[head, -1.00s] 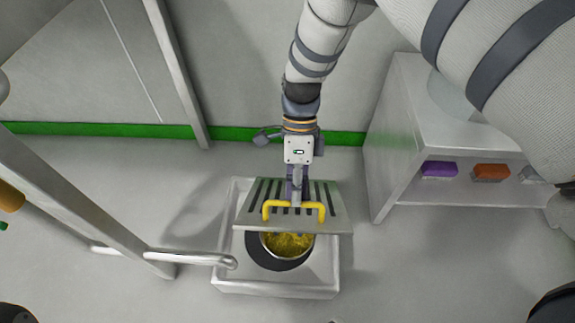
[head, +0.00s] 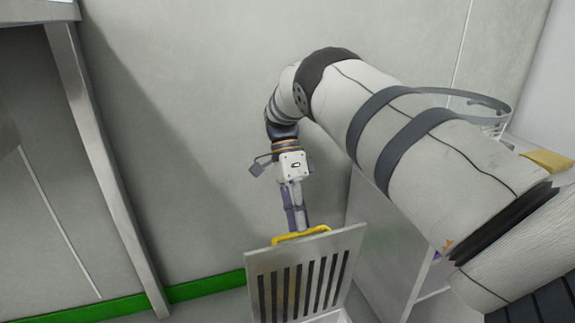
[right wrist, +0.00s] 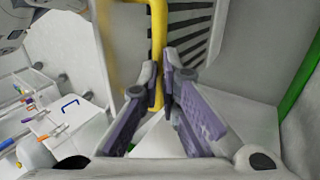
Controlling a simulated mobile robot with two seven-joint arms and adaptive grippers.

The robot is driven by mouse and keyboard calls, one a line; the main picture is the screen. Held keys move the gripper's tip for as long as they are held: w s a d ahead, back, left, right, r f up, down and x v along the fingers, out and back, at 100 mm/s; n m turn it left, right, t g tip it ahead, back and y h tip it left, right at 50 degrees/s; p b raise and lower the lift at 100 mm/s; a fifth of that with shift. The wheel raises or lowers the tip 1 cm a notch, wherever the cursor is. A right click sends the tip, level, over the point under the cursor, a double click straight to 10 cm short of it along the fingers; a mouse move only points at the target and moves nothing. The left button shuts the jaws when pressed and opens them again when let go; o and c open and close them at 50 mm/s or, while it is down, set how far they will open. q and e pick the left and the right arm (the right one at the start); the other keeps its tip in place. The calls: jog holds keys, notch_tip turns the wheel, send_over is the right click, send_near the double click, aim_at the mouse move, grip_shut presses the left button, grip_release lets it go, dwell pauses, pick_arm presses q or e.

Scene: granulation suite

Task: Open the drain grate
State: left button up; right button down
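The drain grate (head: 305,276) is a grey slotted plate. It now stands raised, close to upright, at the bottom of the head view, with its yellow handle (head: 287,239) along the top edge. My right gripper (head: 298,229) reaches down to that handle. In the right wrist view its fingertips (right wrist: 159,76) close on either side of the yellow bar (right wrist: 157,38), with the slotted grate (right wrist: 190,30) behind it. The drain basin is almost wholly below the head view; only a pale edge shows. My left gripper is not in view.
A white cabinet (head: 377,232) stands right of the grate, partly hidden by my right arm. A metal post (head: 108,170) rises at left. A plain wall (head: 190,120) with a green skirting strip (head: 205,288) is behind.

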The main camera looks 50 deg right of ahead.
jog(key=shift+t+h, duration=0.3)
jog(key=shift+t, duration=0.2)
jog(key=w+d+f+b, duration=0.1)
jog(key=w+f, duration=0.1)
jog(key=w+d+f+b, duration=0.1)
jog(key=f, duration=0.1)
jog(key=shift+w+d+b, duration=0.15)
jog(key=shift+w+b, duration=0.2)
jog(key=shift+r, duration=0.1)
jog(key=c, duration=1.7)
grip_release()
jog(key=shift+o, duration=0.2)
jog(key=shift+w+f, duration=0.15)
jog(key=shift+f, duration=0.1)
jog(key=shift+d, duration=0.1)
